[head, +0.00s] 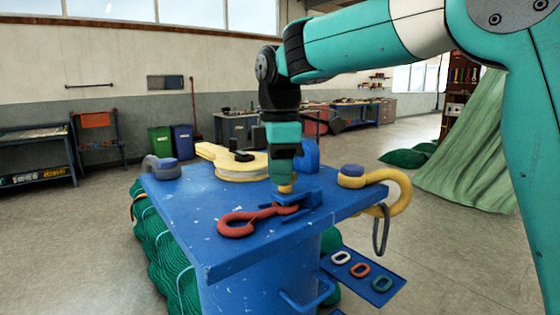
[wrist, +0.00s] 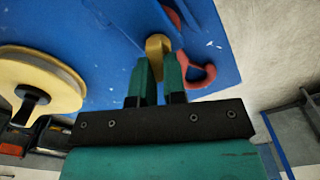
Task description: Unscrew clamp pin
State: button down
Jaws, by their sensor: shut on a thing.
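My gripper (head: 285,178) points straight down over the blue bench top (head: 215,235). It is shut on a yellow clamp pin (head: 286,188), which also shows between the fingertips in the wrist view (wrist: 158,43). The pin stands upright above a blue clamp (head: 311,198) on the bench. A red hook (head: 236,226) lies on the bench with its shank end at the clamp, below the pin; part of it also shows in the wrist view (wrist: 201,77). The pin's thread and lower end are hidden.
A yellow pulley block (head: 238,165) lies behind the gripper. A yellow shackle (head: 398,192) hangs over the right edge, and a grey shackle (head: 163,167) sits at the left. A low blue shelf (head: 384,274) carries several coloured links.

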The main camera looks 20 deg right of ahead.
jog(key=n, duration=0.2)
jog(key=n+p, duration=0.2)
jog(key=n, duration=0.1)
jog(key=shift+s+f+n, duration=0.1)
jog(key=shift+s+n, duration=0.2)
jog(key=shift+s, duration=0.05)
jog(key=n+p, duration=0.1)
jog(key=n, duration=0.1)
jog(key=n+p, duration=0.1)
jog(key=n, duration=0.2)
jog(key=shift+s+d+f, duration=0.1)
jog(key=shift+s, duration=0.1)
jog(key=shift+n, duration=0.4)
jog(key=c, duration=1.2)
grip_release()
jog(key=shift+w+r, duration=0.1)
jog(key=shift+r, duration=0.1)
